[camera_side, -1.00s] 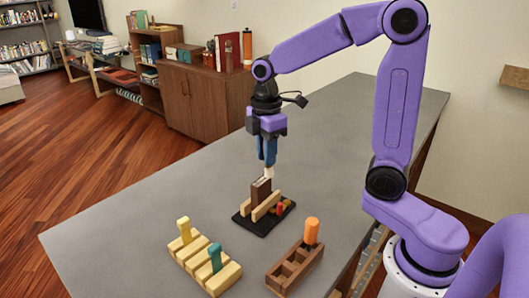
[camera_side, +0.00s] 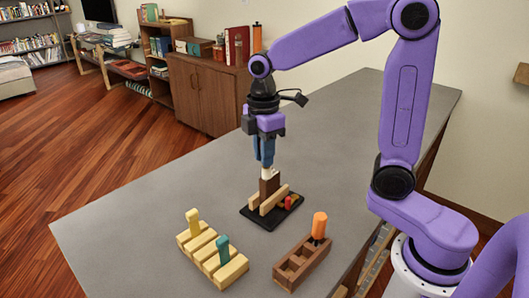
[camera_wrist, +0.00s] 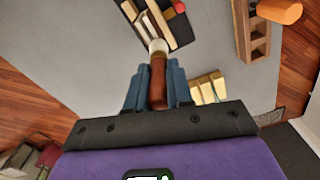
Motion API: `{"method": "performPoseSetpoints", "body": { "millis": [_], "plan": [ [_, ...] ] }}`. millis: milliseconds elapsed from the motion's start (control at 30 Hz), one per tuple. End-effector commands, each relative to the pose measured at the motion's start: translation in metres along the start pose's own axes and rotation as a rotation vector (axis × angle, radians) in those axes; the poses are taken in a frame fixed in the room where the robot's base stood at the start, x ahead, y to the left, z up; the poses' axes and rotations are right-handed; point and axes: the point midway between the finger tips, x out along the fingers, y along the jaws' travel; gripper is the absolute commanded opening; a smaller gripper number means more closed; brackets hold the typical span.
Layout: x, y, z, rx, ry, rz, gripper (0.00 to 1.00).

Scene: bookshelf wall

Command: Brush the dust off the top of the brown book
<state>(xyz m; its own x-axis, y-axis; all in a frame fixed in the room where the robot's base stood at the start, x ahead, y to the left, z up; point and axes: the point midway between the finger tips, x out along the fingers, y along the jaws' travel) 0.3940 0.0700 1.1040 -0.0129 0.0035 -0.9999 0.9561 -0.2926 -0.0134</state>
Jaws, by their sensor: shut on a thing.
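The brown book (camera_side: 270,187) stands upright between two light wooden rails on a black base (camera_side: 246,213). My gripper (camera_side: 263,163) is directly above it, pointing down. It is shut on a brush with a brown handle (camera_wrist: 158,84) and pale bristles (camera_wrist: 158,46). In the side view the bristles (camera_side: 267,173) are at the book's top edge and seem to touch it; exact contact is too small to tell. The bristles partly cover the book's top, so I cannot tell how much dust is on it.
Small red pieces (camera_side: 289,201) lie on the base's right side. A yellow slotted rack (camera_side: 228,273) with yellow and teal pegs stands front left. A brown compartment rack (camera_side: 297,270) holds an orange-handled item (camera_side: 319,225). The grey table behind is clear.

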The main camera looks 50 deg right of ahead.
Motion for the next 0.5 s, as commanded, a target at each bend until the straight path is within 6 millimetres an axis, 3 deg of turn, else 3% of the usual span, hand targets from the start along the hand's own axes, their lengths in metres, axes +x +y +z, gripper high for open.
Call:
{"method": "performPoseSetpoints", "body": {
  "millis": [500],
  "plan": [
    [-0.045, 0.000, 0.000, -0.001, 0.002, 0.003, 0.00]
  ]
}}
